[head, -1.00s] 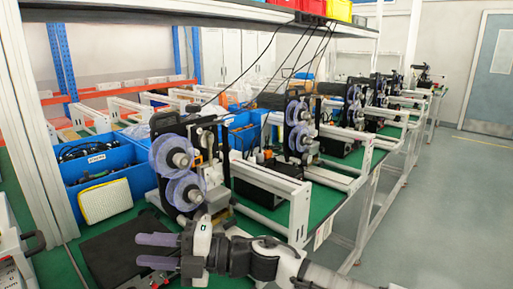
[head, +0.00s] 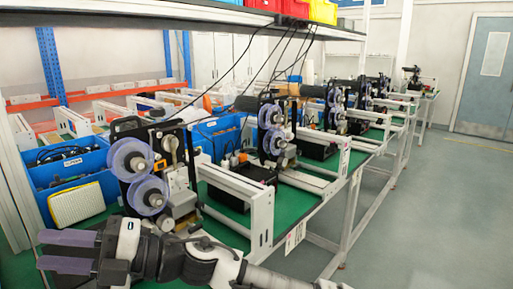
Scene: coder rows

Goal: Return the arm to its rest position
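My gripper (head: 66,251) is in the lower left of the head view, at the near end of my arm (head: 180,258), which reaches in from the bottom right. Its two purple-grey fingers point left and stand apart, with a gap between them. Nothing shows between the fingers. The gripper is in front of the nearest coder machine (head: 150,172), which has two translucent purple reels. The arm hides part of the green bench top below it.
A row of similar coders (head: 275,128) on white frames runs back along the green bench (head: 300,205). Blue bins (head: 68,172) and a yellow-white pad (head: 77,204) sit at left. A shelf with coloured crates hangs above. The floor at right (head: 430,220) is clear.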

